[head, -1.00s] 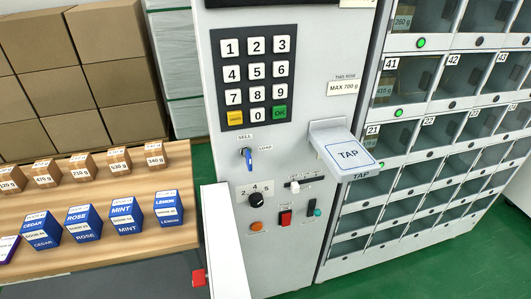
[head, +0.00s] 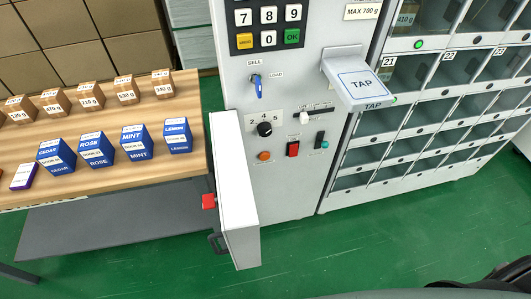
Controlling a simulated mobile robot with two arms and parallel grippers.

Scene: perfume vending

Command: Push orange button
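Neither of my grippers can be made out in the head view.
An open white panel (head: 232,190) with a red block juts out left of the button. A TAP plate (head: 358,84) sticks out at upper right. A wooden table (head: 110,110) holds boxes. Green floor lies free in front.

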